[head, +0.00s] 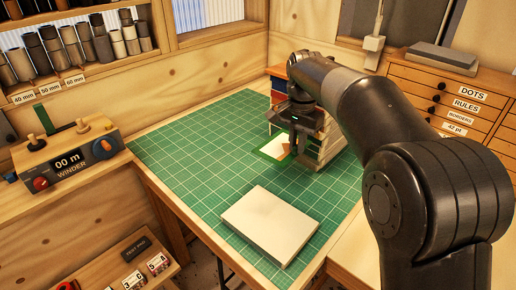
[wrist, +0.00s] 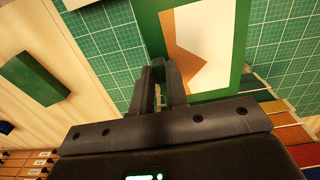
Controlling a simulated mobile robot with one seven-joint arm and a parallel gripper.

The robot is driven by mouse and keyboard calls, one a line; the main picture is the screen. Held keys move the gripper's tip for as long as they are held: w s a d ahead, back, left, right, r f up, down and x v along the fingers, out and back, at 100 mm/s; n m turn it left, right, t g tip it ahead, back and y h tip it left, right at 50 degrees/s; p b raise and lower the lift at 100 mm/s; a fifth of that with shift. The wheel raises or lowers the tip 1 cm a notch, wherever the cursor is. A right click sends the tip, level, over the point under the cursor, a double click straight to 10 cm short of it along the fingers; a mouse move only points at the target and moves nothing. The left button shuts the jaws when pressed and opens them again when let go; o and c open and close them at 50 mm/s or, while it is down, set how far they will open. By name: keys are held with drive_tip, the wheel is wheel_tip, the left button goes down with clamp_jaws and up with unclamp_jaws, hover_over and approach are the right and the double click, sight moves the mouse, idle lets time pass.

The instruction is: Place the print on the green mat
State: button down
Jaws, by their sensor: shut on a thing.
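The print (head: 273,147) is a flat sheet with a green border and a white and orange-brown picture. It also shows in the wrist view (wrist: 205,50), reaching past the top edge. My gripper (head: 293,140) is shut on the border of the print, with its two fingers (wrist: 161,76) at the print's edge in the wrist view. The green mat (head: 190,140) has a pale grid and covers the table; the print is over its back part. I cannot tell whether the print touches the mat. My fingers hide a small part of the border.
A pale flat slab (head: 270,224) lies on the front of the mat. A stack of coloured layers (head: 277,83) stands behind my gripper. A drawer cabinet (head: 450,97) is at the right, and a winder (head: 70,160) at the left. The mat's left half is clear.

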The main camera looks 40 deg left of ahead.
hover_over(254, 177)
drive_tip(key=shift+m, duration=0.3)
wheel_tip(254, 177, down, 9)
drive_tip(key=shift+r, duration=0.15)
drive_tip(key=shift+f, duration=1.95)
drive_tip(key=shift+f, duration=0.15)
drive_tip(key=c, duration=1.4)
unclamp_jaws()
drive_tip(key=shift+c, duration=0.2)
wheel_tip(254, 177, up, 12)
